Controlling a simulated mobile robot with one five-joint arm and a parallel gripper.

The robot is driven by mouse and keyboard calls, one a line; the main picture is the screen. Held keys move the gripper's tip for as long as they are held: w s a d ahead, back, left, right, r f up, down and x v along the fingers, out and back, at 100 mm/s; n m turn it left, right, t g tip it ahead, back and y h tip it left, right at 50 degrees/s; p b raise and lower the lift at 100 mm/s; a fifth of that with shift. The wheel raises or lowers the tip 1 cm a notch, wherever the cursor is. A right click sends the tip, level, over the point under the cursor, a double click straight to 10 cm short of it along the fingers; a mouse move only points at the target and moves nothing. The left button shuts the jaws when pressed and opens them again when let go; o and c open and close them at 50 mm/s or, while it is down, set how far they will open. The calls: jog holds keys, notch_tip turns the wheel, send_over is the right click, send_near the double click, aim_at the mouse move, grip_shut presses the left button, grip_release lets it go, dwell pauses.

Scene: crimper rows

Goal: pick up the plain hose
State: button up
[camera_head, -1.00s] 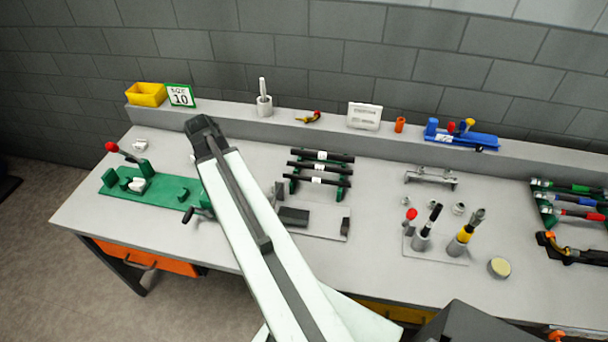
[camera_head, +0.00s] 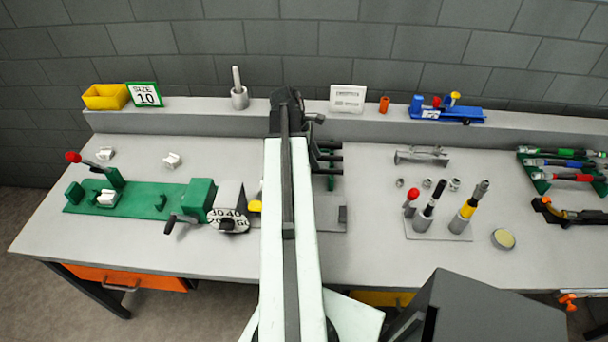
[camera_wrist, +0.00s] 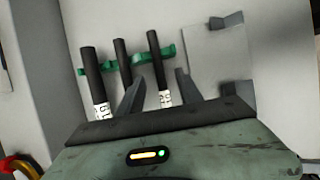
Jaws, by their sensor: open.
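Three black hoses lie side by side on a green rack (camera_wrist: 166,52). In the wrist view the left hose (camera_wrist: 93,75) and the right hose (camera_wrist: 155,55) carry white printed labels. The middle hose (camera_wrist: 122,55) shows no label, but its near part is hidden behind my left finger. My gripper (camera_wrist: 159,76) is open above the rack, and the right hose appears between its fingers. I cannot tell the height gap. In the head view my arm covers most of the rack, leaving only the hoses' right ends (camera_head: 329,157) in sight.
A green crimper (camera_head: 170,198) with a grey dial stands left of my arm. Upright tools on a plate (camera_head: 437,232) stand to the right. A raised shelf (camera_head: 210,123) runs along the back with a yellow bin (camera_head: 105,97) and a white sign (camera_head: 347,99).

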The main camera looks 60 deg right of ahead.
aim_at(322, 170)
jog(key=b+x, duration=0.5)
jog(key=shift+w+f, duration=0.1)
jog(key=shift+f, duration=0.1)
jog(key=shift+d+r, duration=0.1)
jog(key=shift+r, duration=0.1)
grip_shut()
notch_tip(322, 170, up, 10)
jog(key=p, duration=1)
jog(key=shift+p, duration=0.3)
